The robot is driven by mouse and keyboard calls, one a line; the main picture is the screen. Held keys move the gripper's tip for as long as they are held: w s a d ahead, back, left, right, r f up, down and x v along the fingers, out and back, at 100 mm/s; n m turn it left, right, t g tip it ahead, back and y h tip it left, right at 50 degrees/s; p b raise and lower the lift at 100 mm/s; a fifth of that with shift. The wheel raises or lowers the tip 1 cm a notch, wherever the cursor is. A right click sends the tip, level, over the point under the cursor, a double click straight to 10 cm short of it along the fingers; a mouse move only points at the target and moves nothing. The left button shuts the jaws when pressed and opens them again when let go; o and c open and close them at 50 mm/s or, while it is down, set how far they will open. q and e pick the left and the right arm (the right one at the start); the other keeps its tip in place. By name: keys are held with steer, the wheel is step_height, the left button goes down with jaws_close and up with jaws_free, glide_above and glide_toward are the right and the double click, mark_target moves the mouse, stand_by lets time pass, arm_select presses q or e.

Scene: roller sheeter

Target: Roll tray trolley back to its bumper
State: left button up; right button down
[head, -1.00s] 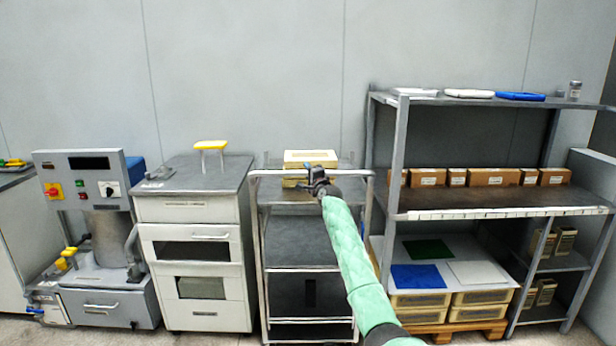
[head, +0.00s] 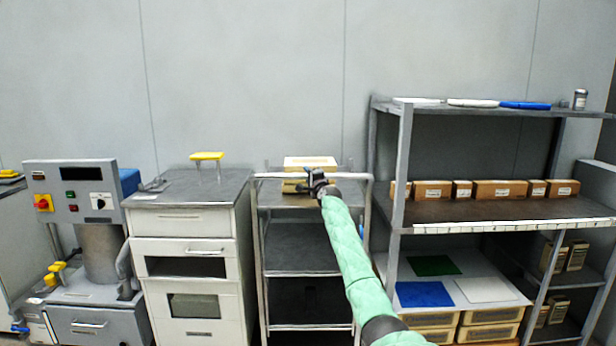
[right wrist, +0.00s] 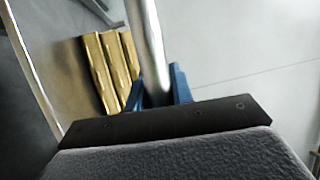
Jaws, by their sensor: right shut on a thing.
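The tray trolley (head: 300,247) is a grey metal frame with several shelves, standing between the white drawer cabinet and the tall shelving. Cream trays (head: 310,162) sit on its top shelf. My right gripper (head: 314,178) is at the top front push bar of the trolley. In the right wrist view its blue fingers (right wrist: 160,88) are shut around the round metal bar (right wrist: 146,45), with the trays (right wrist: 108,68) beyond it. My left gripper is not in view. A bumper cannot be made out behind the trolley.
The drawer cabinet (head: 190,222) stands close on the trolley's left. The shelving's upright (head: 401,170) is close on its right. A roller machine (head: 80,240) stands at the far left. The grey wall (head: 250,80) is behind the trolley.

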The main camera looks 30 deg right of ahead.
steer(key=shift+d+r, duration=0.1)
steer(key=shift+r, duration=0.2)
steer(key=c, duration=1.5)
jaws_free()
steer(key=shift+o, duration=1.3)
steer(key=shift+w+f, duration=0.2)
steer(key=shift+f, duration=0.05)
steer(key=shift+f, duration=0.15)
steer(key=v, duration=0.7)
steer(key=shift+s, duration=0.4)
